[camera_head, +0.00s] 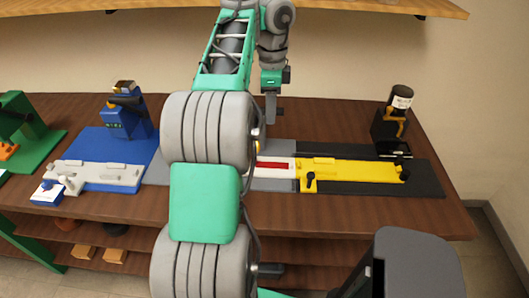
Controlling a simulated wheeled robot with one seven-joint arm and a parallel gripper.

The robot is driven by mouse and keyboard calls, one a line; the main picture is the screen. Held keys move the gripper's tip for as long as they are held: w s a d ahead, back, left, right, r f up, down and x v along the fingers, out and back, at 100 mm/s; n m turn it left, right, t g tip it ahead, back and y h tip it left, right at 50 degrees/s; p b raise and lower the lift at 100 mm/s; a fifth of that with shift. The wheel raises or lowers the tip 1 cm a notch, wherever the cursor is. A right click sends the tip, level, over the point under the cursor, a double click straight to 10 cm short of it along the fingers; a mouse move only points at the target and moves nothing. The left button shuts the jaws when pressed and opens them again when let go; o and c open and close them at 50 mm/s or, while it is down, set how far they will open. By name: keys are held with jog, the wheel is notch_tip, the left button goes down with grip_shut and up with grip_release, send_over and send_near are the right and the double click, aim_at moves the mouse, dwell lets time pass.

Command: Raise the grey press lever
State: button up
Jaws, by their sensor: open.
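My gripper (271,110) hangs above the middle of the bench, pointing down, with my arm in front of it. Its jaws are open, and I see nothing between them. The grey station's base plate (277,183) shows to the right of my arm, with a red and white strip (275,166) on it. I cannot make out the grey press or its lever; my arm covers most of that spot. I cannot tell how far the gripper is from the lever.
A blue press (126,115) stands on the left, with a pale grey fixture (100,175) before it. A green station (22,130) is at far left. A black station (390,130) with a yellow fixture (350,170) is on the right. A wooden shelf (340,5) hangs above.

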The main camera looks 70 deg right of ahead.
jog(key=shift+r, duration=0.1)
notch_tip(320, 180, up, 6)
jog(key=p, duration=0.6)
jog(key=shift+f, duration=0.2)
